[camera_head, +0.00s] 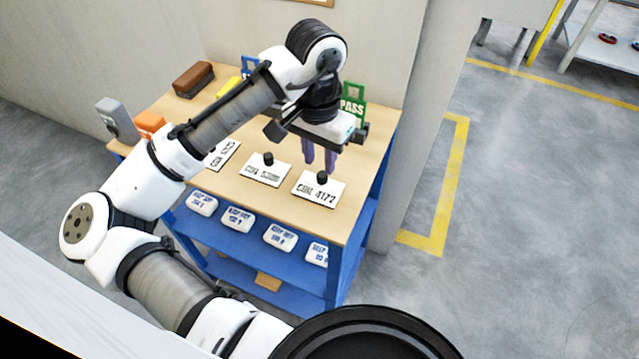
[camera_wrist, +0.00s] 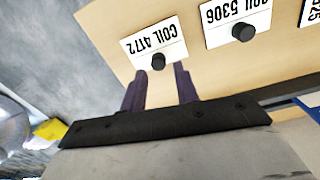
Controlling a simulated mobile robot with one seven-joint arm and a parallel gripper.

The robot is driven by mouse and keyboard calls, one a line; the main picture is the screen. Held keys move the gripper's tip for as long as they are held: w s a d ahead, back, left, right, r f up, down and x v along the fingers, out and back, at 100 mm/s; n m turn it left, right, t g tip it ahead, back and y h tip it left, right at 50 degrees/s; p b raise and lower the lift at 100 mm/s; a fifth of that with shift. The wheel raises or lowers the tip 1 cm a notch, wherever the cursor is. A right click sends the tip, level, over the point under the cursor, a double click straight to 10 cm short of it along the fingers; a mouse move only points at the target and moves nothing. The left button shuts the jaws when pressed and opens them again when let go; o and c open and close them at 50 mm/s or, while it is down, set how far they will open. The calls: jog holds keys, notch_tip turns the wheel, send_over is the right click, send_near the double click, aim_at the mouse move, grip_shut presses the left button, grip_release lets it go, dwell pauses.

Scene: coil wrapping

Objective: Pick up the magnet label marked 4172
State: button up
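The magnet label marked COIL 4172 (camera_head: 318,188) is a white plate with a black knob, lying flat on the wooden tabletop near its front right corner. In the wrist view the same label (camera_wrist: 155,42) lies just beyond my fingertips, with its knob between their lines. My gripper (camera_head: 320,168) is above and behind the label in the head view. Its two purple fingers (camera_wrist: 160,82) are apart, with nothing between them. The fingers do not touch the knob.
A label marked COIL 5306 (camera_wrist: 238,20) lies beside it; it also shows in the head view (camera_head: 262,174). Another label (camera_head: 222,154) lies further left, partly behind my arm. A green PASS sign (camera_head: 352,108) stands behind my gripper. White blocks (camera_head: 280,237) sit on the blue shelf below.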

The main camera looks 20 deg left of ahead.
aim_at(322, 174)
jog(key=shift+d+f+p, duration=0.2)
jog(key=shift+f+p, duration=0.2)
jog(key=shift+f, duration=1.9)
grip_shut()
jog(key=shift+r, duration=0.15)
